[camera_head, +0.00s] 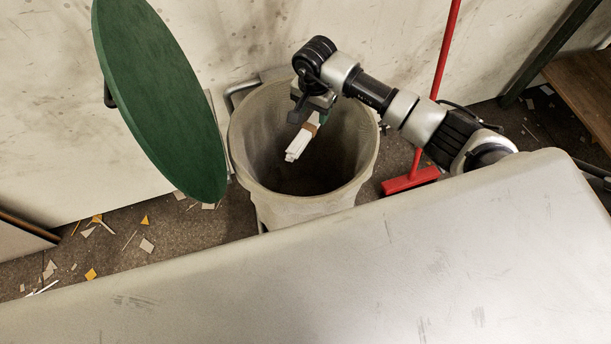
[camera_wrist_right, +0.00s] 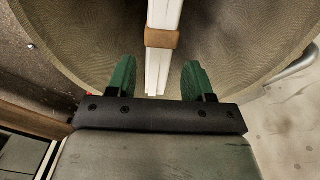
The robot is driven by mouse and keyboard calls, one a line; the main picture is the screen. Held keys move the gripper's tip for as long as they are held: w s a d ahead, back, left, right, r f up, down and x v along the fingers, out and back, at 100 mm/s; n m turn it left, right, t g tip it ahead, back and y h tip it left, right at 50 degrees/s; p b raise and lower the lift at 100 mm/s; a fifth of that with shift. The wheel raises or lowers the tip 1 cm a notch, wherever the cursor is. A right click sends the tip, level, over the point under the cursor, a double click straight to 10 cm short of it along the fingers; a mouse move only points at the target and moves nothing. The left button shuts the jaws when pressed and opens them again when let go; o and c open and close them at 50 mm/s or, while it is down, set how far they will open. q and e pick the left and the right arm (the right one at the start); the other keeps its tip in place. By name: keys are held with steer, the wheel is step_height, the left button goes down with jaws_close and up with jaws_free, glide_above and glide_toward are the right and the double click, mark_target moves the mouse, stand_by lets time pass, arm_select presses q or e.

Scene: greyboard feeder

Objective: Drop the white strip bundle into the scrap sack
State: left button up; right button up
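The white strip bundle (camera_head: 299,144), with a brown band around it, is over the mouth of the scrap sack (camera_head: 250,185), tilted, just below my right gripper (camera_head: 315,117). In the right wrist view, the bundle (camera_wrist_right: 158,68) lies between the two green fingers of my right gripper (camera_wrist_right: 158,72), with a clear gap on both sides. That gripper is open and does not touch the bundle there. The sack wall (camera_wrist_right: 235,40) shows behind it. The sack is an open, round, grey-beige bag on a frame; its bottom is dark. My left gripper is not in view.
A green oval lid (camera_head: 160,95) stands raised left of the sack. A red broom (camera_head: 410,180) leans right of it. A pale table-like surface (camera_head: 330,275) fills the front. Scraps (camera_head: 147,245) litter the floor. A stained wall is behind.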

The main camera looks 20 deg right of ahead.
steer(key=shift+o, duration=1.2)
step_height(320, 180, up, 11)
steer(key=shift+f, duration=0.1)
